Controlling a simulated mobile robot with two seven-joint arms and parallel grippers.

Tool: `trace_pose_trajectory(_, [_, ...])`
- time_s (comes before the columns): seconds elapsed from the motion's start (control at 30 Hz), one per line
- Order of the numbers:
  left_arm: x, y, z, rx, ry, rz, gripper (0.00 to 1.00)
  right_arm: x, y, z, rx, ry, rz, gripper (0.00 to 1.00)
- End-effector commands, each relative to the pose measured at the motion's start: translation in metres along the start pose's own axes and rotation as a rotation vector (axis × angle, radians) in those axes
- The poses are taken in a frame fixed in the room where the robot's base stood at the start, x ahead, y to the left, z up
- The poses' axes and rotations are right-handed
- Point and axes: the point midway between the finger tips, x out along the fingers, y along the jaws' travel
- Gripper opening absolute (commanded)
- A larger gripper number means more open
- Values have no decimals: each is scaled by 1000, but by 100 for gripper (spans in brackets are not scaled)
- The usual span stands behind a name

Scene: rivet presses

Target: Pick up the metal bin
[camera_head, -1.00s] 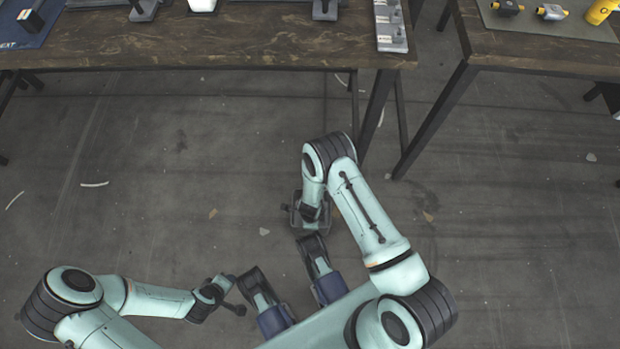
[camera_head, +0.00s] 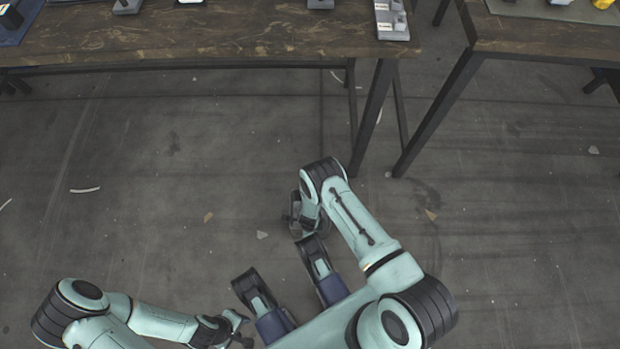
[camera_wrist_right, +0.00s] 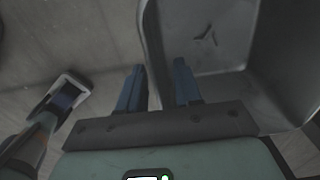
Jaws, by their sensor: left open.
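The metal bin (camera_wrist_right: 222,60), grey with a smooth hollow inside, fills the upper right of the right wrist view. My right gripper (camera_wrist_right: 157,82) has one blue finger outside the bin and one inside, with the bin's wall between them. It looks shut on that wall. The floor behind is farther off, so the bin appears held in the air. In the head view, my right gripper (camera_head: 296,224) is mostly hidden under its own wrist and the bin cannot be made out clearly. My left gripper (camera_head: 243,331) is open and empty at the bottom, left of centre.
The floor (camera_head: 130,150) between me and the tables is clear.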

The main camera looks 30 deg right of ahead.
Motion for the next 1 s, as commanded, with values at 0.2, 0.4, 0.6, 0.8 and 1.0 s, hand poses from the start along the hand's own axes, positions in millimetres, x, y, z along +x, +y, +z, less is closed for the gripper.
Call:
trace_pose_trajectory(0.2, [0,-1,1,-2,-5,-2,43,1,0,0,0,0,-1,34])
trace_pose_trajectory(0.4, [0,-1,1,-1,-4,-1,43,1,0,0,0,0,-1,0])
trace_pose_trajectory(0.6, [0,0,1,0,-3,-1,43,1,0,0,0,0,-1,0])
trace_pose_trajectory(0.8, [0,0,1,0,-2,-1,43,1,0,0,0,0,-1,0])
trace_pose_trajectory(1.0, [0,0,1,0,-2,-1,43,1,0,0,0,0,-1,0])
